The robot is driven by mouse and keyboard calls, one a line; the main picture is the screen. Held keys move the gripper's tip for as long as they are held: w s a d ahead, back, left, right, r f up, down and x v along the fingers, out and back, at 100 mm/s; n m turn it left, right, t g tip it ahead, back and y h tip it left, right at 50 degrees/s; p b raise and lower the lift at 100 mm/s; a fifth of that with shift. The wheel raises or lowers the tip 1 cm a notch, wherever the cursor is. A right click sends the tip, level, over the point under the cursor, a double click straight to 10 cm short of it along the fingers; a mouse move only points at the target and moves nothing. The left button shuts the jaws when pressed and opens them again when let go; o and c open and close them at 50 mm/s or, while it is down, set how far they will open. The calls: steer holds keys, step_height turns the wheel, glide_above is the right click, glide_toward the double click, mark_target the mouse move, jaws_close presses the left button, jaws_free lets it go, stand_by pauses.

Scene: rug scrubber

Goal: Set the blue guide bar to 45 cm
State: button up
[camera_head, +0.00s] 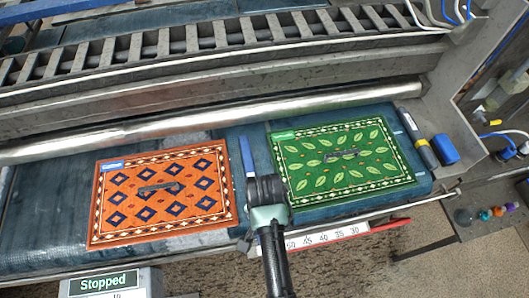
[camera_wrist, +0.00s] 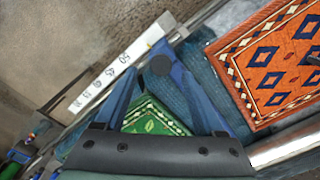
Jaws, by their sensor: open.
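The blue guide bar (camera_head: 248,158) lies across the belt between the orange rug (camera_head: 130,215) and the green rug (camera_head: 385,170). My gripper (camera_head: 266,190) is over its front part and hides much of it. The white scale (camera_head: 330,235) on the front edge shows 50, 45, 40, 35 and 30, falling to the right. The bar is left of the 50; its exact reading is hidden. Contact cannot be told.
A steel roller (camera_head: 210,123) and slatted frame run behind the belt. A grey box (camera_head: 105,284) at front left reads "Stopped". A red handle (camera_head: 390,225) is right of the scale. A blue block (camera_head: 445,150) stands at the belt's right end.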

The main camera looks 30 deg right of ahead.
steer(key=shift+w+f, duration=0.1)
steer(key=shift+f, duration=1.95)
jaws_close()
